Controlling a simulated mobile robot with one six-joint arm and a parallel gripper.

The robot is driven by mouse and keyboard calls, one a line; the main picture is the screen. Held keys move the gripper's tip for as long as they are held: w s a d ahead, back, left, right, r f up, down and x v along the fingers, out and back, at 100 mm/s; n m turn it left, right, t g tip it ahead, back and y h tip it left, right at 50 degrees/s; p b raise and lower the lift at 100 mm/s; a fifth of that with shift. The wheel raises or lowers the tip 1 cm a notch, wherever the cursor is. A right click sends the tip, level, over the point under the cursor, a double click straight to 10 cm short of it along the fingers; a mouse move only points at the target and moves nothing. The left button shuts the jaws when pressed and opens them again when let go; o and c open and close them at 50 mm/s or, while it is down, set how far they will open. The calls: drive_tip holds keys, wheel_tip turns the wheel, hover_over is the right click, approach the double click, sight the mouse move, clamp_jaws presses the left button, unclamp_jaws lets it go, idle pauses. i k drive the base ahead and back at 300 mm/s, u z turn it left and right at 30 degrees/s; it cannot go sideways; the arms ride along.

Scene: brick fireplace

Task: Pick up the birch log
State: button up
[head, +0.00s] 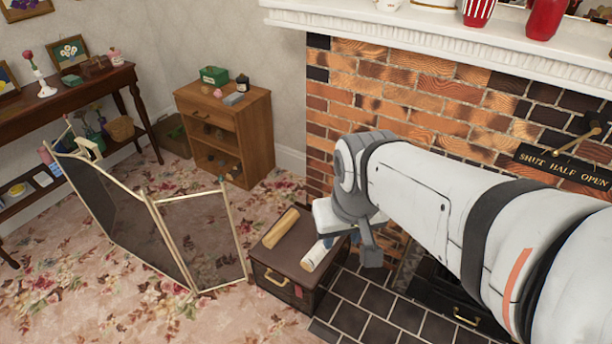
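The birch log (316,256), pale and whitish, lies on the right part of the top of a dark brown box (285,262) on the hearth side. Its far end is partly hidden by my gripper. A tan log (281,229) lies to its left on the same box. My gripper (347,247) is at the far end of the birch log, over or beside it. The fingers are small and partly covered, so I cannot tell whether they are open or touching the log.
A folding fire screen (203,238) stands left of the box on the floral carpet. Dark hearth tiles (365,318) lie in front and right. A wooden cabinet (250,113) and a side table (65,105) stand behind. The brick fireplace (420,95) and white mantel (400,28) rise at right.

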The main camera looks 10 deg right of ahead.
sight(316, 255)
drive_tip(key=z, duration=0.2)
drive_tip(key=i, duration=1)
drive_tip(key=z, duration=0.05)
